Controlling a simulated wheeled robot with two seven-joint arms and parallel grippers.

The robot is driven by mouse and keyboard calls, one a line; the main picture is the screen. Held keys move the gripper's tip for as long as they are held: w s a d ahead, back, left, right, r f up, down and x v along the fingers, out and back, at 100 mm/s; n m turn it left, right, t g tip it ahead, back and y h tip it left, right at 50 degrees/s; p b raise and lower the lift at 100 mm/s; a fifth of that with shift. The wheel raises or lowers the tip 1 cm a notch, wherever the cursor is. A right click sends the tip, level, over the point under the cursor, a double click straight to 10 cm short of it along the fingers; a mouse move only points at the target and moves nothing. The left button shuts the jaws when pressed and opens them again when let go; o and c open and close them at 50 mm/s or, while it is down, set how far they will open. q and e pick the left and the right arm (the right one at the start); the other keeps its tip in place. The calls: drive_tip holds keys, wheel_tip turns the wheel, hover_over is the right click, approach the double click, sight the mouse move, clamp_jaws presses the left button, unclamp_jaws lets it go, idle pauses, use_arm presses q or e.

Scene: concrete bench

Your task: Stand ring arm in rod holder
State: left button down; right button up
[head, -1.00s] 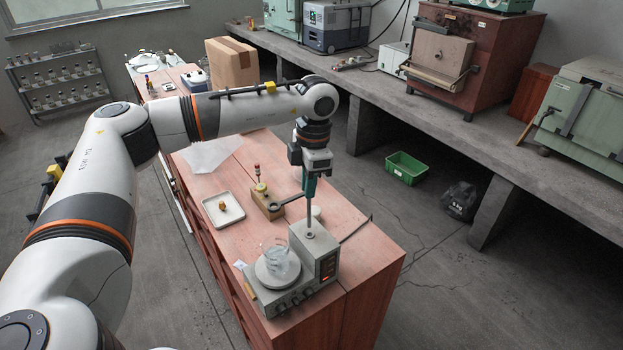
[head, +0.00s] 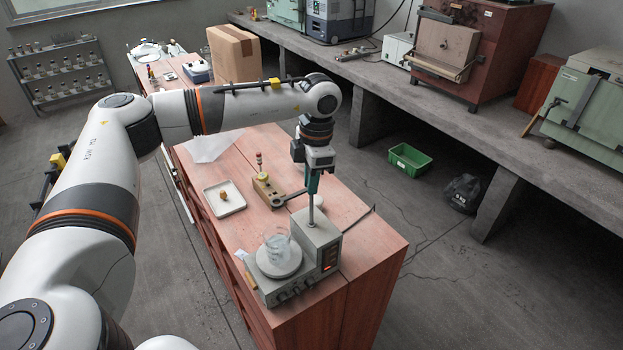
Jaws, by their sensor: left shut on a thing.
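My left gripper (head: 313,186) points down over the back of the hotplate and is shut on the ring arm (head: 311,212). The ring arm's rod hangs upright below the fingers, and a dark side piece with a round end (head: 279,202) reaches left. The rod's lower end meets the top of the grey rear housing (head: 320,236) of the hotplate in this view. I cannot tell whether it sits in a hole there or is just above or in front of it. A separate rod holder cannot be made out clearly. My right gripper is not in view.
A glass beaker (head: 277,246) stands on the hotplate's round plate (head: 279,264). A cardboard box (head: 232,54) is farther back.

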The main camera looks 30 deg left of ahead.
sight(311, 223)
use_arm(q)
drive_tip(key=shift+f+b, duration=0.55)
drive_tip(key=shift+f, duration=0.45)
drive_tip(key=shift+f+b, duration=1.45)
drive_tip(key=shift+f, duration=0.25)
drive_tip(key=c, duration=0.9)
unclamp_jaws()
drive_tip(key=shift+r, duration=0.15)
